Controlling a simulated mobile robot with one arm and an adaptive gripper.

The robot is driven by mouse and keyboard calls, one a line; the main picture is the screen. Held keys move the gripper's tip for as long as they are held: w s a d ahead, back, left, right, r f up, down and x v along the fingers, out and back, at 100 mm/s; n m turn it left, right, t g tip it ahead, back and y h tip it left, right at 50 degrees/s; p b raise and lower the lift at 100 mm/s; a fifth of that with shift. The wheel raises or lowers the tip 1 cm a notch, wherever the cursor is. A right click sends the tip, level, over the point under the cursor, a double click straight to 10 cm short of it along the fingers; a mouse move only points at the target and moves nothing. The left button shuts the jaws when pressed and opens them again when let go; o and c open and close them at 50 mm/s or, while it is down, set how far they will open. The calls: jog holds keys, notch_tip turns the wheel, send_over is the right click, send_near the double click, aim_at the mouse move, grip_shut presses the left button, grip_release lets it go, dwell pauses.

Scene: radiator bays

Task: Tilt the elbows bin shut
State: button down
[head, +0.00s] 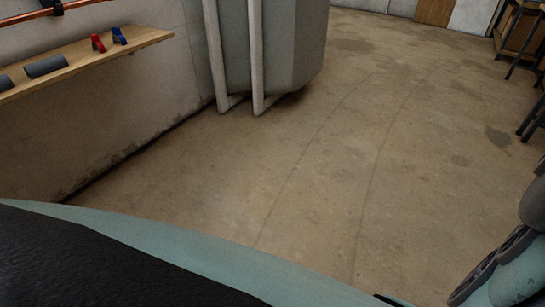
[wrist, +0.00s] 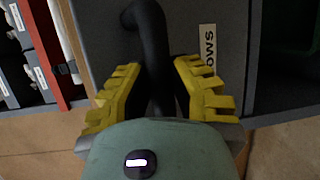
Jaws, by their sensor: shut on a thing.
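The elbows bin shows in the wrist view as a dark grey front panel (wrist: 100,30) with a cream label (wrist: 207,45), on which only the letters "OWS" are readable. A black curved handle (wrist: 150,25) stands out from this panel. My gripper (wrist: 157,70), with yellow ridged fingers, is shut on the handle, one finger on each side. The fingers and my gripper's body hide the lower part of the handle and panel. How far the bin is tilted cannot be told. Neither the bin nor my gripper shows in the head view.
In the wrist view, a red post (wrist: 50,50) and grey bins with white labels (wrist: 15,60) stand at left; a dark green recess (wrist: 290,60) lies at right. In the head view, a wooden shelf (head: 140,40) and a grey tank (head: 290,45) border open concrete floor (head: 330,150).

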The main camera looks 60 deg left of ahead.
jog(key=w+d+r+y+p, duration=0.1)
jog(key=d+p, duration=0.1)
jog(key=p, duration=0.1)
jog(key=d+r+y+p, duration=0.1)
jog(key=d+r+p, duration=0.1)
jog(key=w+d+r+n+y+p, duration=0.1)
jog(key=d+p, duration=0.1)
jog(key=p, duration=0.1)
jog(key=shift+w+d+r+y+p, duration=0.15)
jog(key=shift+w+d+y+p, duration=0.1)
jog(key=shift+w+y+p, duration=0.1)
jog(key=shift+d+g, duration=0.3)
jog(key=shift+d, duration=0.05)
jog(key=shift+w+d+r, duration=0.1)
jog(key=shift+w+d, duration=0.15)
jog(key=shift+w, duration=0.05)
jog(key=shift+w+d+r+p, duration=0.1)
jog(key=shift+w+d+p, duration=0.1)
jog(key=shift+d, duration=0.25)
jog(key=shift+w+d+p, duration=0.1)
jog(key=shift+w+d, duration=0.05)
jog(key=shift+d, duration=0.3)
jog(key=shift+w, duration=0.1)
jog(key=c, duration=1)
grip_release()
jog(key=shift+d+r, duration=0.15)
jog(key=shift+d, duration=0.1)
jog(key=shift+o, duration=0.8)
jog(key=shift+a, duration=0.1)
